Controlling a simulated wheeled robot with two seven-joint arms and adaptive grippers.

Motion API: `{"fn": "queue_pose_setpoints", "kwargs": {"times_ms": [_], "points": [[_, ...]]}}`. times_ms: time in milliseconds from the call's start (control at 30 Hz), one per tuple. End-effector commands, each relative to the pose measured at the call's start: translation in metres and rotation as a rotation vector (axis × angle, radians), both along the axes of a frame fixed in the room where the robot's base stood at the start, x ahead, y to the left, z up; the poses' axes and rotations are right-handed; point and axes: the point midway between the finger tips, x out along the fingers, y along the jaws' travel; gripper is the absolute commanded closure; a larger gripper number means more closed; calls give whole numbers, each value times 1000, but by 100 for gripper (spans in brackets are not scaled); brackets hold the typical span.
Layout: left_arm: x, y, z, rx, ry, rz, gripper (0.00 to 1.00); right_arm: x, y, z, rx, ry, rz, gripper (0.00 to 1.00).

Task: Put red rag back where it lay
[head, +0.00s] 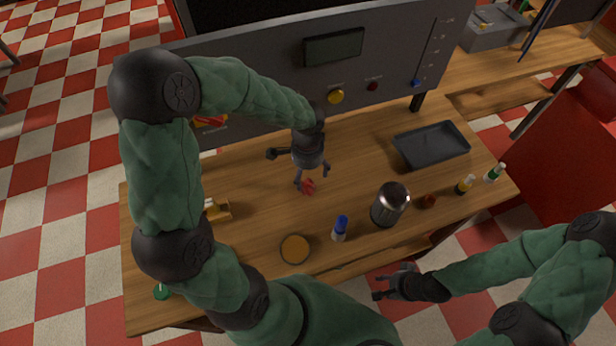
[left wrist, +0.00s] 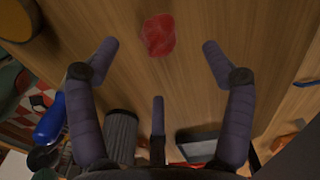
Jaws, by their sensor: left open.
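The red rag (head: 308,186) lies on the wooden table (head: 350,165) as a small crumpled patch. It also shows in the left wrist view (left wrist: 159,35), lying flat on the bare wood beyond my fingertips. My left gripper (head: 312,180) points down just above the rag in the head view. Its fingers are spread wide with nothing between them, and the rag appears apart from them. My right gripper (head: 376,288) is off the front edge of the table, its fingers apart and empty.
A dark tray (head: 432,146), a metal canister (head: 389,206), a blue-capped bottle (head: 340,229) and a round orange-topped dish (head: 295,249) stand around the rag. Two small bottles are at the right edge. A grey panel (head: 390,60) with knobs rises behind the table.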

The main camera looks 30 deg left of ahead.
Motion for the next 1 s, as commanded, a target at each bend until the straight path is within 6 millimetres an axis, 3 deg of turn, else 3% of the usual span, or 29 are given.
{"fn": "queue_pose_setpoints", "kwargs": {"times_ms": [100,333,1000], "points": [[1,0,27,2,-3,-1,19,0,0,9,0,0,0,60],[0,0,55,1,-1,0,19,0,0,15,0,0,0,60],[-1,0,62,1,1,0,19,0,0,16,0,0,0,60]]}}
